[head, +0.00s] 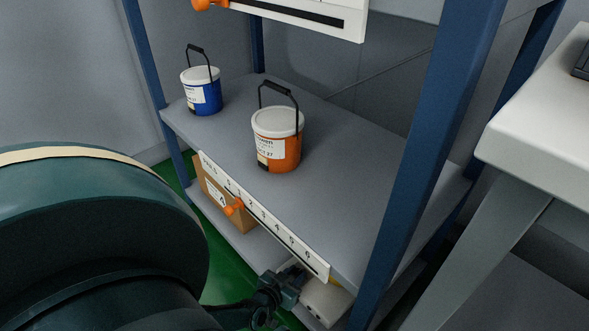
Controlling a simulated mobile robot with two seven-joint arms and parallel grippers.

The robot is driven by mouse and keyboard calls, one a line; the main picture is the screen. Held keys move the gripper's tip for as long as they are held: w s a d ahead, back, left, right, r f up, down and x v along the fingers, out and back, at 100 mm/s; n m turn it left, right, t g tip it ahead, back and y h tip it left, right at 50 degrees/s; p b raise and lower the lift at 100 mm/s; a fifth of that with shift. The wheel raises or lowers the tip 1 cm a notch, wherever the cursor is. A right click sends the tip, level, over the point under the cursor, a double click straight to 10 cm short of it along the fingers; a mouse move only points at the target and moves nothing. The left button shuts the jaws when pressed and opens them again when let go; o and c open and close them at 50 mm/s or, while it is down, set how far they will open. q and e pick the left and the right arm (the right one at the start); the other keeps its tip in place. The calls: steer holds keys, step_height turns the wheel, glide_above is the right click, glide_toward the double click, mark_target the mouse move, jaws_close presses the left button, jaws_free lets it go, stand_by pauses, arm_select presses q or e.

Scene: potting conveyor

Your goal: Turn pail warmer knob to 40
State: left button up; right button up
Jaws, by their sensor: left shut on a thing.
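My left gripper (291,280) reaches in low at the bottom centre, below the shelf's front edge. It is shut at the left end of a white box-like unit (326,302), which looks like the pail warmer. The knob is hidden behind the dark fingers, so its setting cannot be read. The unit is partly covered by the shelf edge. A blue pail (203,94) and an orange pail (277,143), both with white lids and raised black handles, stand upright on the shelf above. My right gripper is not in view.
A cardboard box (215,195) sits below. A blue post (428,150) stands right of the gripper, and a white table (540,130) lies beyond. My arm fills the lower left.

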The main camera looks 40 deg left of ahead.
arm_select(q)
steer(key=shift+m, duration=0.3)
steer(key=m+h, duration=0.2)
steer(key=h, duration=0.1)
steer(key=m+h, duration=0.1)
steer(key=shift+w+a+g, duration=0.1)
steer(key=shift+a+g, duration=0.2)
steer(key=shift+a, duration=0.05)
steer(key=shift+a+m+g+h, duration=0.1)
steer(key=shift+m+g+h, duration=0.6)
steer(key=shift+m+h, duration=1.25)
steer(key=shift+h, duration=0.25)
steer(key=o, duration=1)
